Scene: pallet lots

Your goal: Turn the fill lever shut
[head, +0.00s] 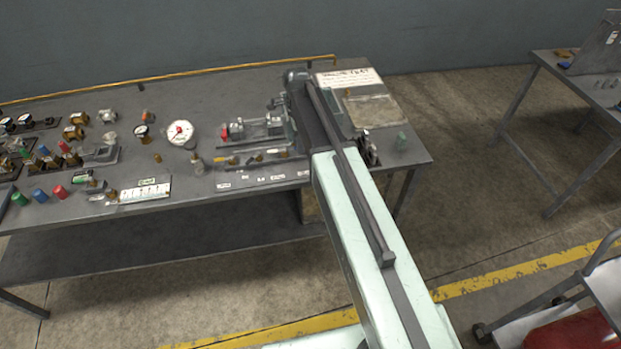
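A grey workbench (225,85) carries rows of small valves and fittings. I cannot tell which of them is the fill lever. A metal fixture with a red part (224,133) stands near the bench's middle, left of my arm. Several coloured caps or handles stand at the left, among them a green one (19,198), a blue one (39,194) and a red one (60,191). My arm reaches over the right part of the bench and covers some of it. My gripper's fingers are not visible.
A round white gauge (180,133) and a white scale plate (145,192) are on the bench. A paper sign (349,78) lies behind my arm. A yellow rail (170,77) runs along the back edge. Another table (585,85) and a cart with a red item (570,332) stand at right.

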